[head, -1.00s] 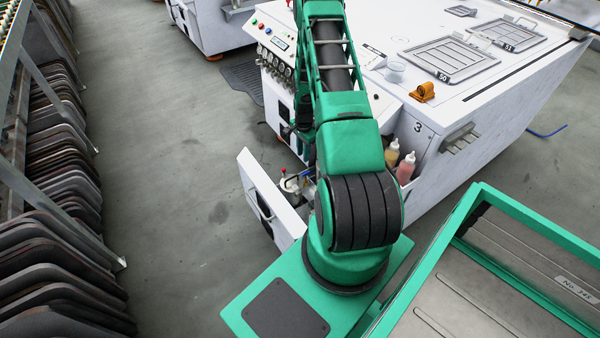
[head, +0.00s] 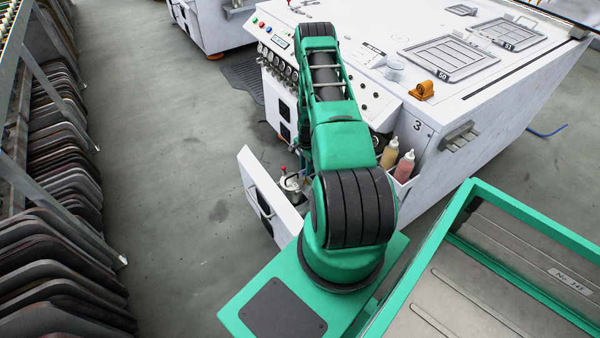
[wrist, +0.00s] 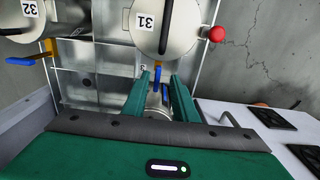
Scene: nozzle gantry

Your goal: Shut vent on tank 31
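In the wrist view, tank 31 (wrist: 147,38) is a round pale metal tank with a "31" label, at the top centre. In the head view my arm hides the gripper. A red-topped fitting (head: 284,169) shows in the open drawer there; its number is unreadable.
Tank 32 (wrist: 22,18) stands left of tank 31, with a blue lever (wrist: 20,61) lying sideways. A white drawer front (head: 268,195) stands out from the white machine (head: 480,110). Sauce-like bottles (head: 404,166) sit right of my arm. Floor (head: 165,200) is clear on the left.

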